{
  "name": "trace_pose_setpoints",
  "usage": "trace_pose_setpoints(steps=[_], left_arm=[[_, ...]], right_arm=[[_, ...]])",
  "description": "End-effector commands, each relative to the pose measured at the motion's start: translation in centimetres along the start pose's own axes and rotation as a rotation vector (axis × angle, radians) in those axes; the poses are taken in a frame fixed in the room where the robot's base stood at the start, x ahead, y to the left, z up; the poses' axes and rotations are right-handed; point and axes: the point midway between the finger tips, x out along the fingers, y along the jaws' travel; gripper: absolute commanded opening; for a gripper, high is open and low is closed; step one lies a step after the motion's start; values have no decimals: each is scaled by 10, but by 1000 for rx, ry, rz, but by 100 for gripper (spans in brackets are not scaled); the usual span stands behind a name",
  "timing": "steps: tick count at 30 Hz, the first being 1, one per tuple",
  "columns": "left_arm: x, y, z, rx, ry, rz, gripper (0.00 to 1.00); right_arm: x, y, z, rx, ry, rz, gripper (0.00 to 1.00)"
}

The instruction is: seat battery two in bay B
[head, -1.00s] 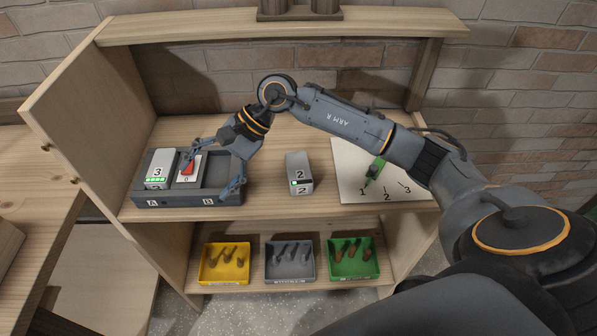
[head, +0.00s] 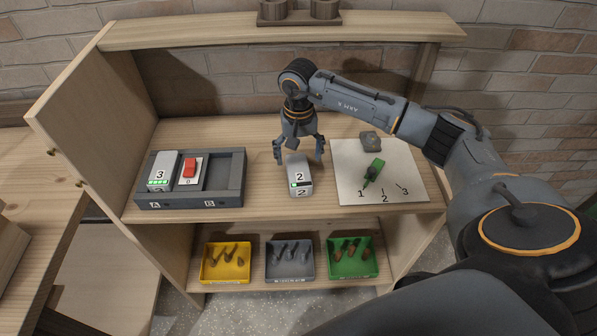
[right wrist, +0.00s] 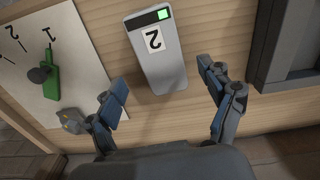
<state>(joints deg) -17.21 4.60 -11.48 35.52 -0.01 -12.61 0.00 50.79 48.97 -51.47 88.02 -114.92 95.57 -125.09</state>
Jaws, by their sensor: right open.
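Battery two (head: 300,182) is a light grey block marked 2, with a small green light on its dark strip. It stands on the wooden worktop, right of the grey dock (head: 190,200). The dock's bay B (head: 224,176), on its right side, is empty. My right gripper (head: 299,158) is open and empty, its fingers pointing down just behind and around the top of battery two. My left gripper is not in view.
Battery three (head: 161,171) sits in bay A, beside a red switch (head: 190,168) marked 0. A white sheet (head: 405,182) with a green tool (head: 373,172) and a grey lump (head: 370,141) lies right. Yellow, grey and green trays stand on the lower shelf.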

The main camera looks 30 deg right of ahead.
Motion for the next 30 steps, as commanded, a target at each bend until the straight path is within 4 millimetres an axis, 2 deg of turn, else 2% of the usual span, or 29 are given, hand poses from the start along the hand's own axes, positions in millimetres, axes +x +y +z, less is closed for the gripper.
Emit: trace_pose_setpoints(steps=[5,9,13,21,22,23,30], left_arm=[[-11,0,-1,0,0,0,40],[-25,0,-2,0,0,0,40],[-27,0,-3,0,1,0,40],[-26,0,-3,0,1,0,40],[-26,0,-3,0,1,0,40],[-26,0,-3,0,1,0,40],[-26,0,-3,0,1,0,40]], right_arm=[[12,-1,4,0,-4,0,81],[33,-2,8,0,-5,0,81],[49,-2,7,2,-2,-1,81],[55,-2,6,0,1,-2,81],[55,-2,6,0,1,-2,79],[55,-2,6,0,1,-2,73],[54,-2,6,0,0,-2,24]])
